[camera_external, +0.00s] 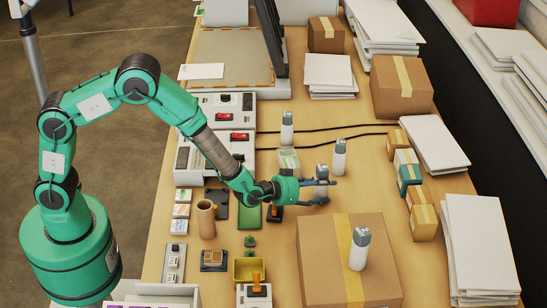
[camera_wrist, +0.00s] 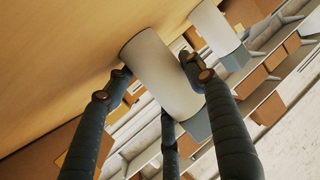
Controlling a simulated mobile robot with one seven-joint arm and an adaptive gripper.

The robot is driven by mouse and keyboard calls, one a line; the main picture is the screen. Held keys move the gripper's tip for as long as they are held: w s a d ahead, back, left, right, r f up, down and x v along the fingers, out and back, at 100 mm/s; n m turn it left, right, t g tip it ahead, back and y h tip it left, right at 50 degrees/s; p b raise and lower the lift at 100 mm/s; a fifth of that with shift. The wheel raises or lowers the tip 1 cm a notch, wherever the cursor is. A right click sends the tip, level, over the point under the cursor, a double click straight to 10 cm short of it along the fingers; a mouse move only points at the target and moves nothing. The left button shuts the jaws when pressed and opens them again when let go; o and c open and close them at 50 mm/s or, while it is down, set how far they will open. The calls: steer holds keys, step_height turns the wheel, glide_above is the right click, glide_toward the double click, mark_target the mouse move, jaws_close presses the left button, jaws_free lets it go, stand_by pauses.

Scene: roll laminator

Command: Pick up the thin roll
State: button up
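My gripper (camera_external: 326,192) reaches right, low over the table, with its fingers spread around a slim white cylinder with a grey end (camera_wrist: 158,70). I take the cylinder to be the thin roll. A similar white cylinder with a grey top (camera_external: 339,158) stands just beyond, apart from the fingers.
More grey-topped cylinders stand on the table (camera_external: 287,128) and on a large carton (camera_external: 348,285) close in front of my gripper (camera_external: 360,248). Small boxes (camera_external: 423,222) line the right side by paper stacks (camera_external: 480,245). A mug (camera_external: 206,218) and machine (camera_external: 215,175) stand left.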

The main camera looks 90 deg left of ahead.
mark_target(324, 169)
steer(key=shift+r, duration=0.1)
steer(key=shift+c, duration=0.2)
step_height(324, 169, up, 10)
steer(key=shift+f+p, duration=0.1)
steer(key=shift+p, duration=1.1)
steer(key=s+d+r+h+p, duration=0.1)
steer(key=s+d+r, duration=0.1)
steer(key=d, duration=0.7)
steer(key=s+d+r+m+h+p, duration=0.1)
steer(key=s+d, duration=0.3)
steer(key=d, duration=0.6)
steer(key=s+d+r+m+t+h+p, duration=0.1)
steer(key=s+d+r+p, duration=0.2)
steer(key=d, duration=0.7)
steer(key=shift+s, duration=0.25)
steer(key=shift+r, duration=0.1)
steer(key=w+d, duration=0.1)
steer(key=w, duration=0.4)
steer(key=w+d+f, duration=0.1)
steer(key=w, duration=0.4)
steer(key=w+d+b, duration=0.1)
steer(key=w, duration=0.4)
steer(key=shift+w+d+f, duration=0.1)
steer(key=shift+w+f, duration=0.1)
steer(key=shift+w, duration=0.2)
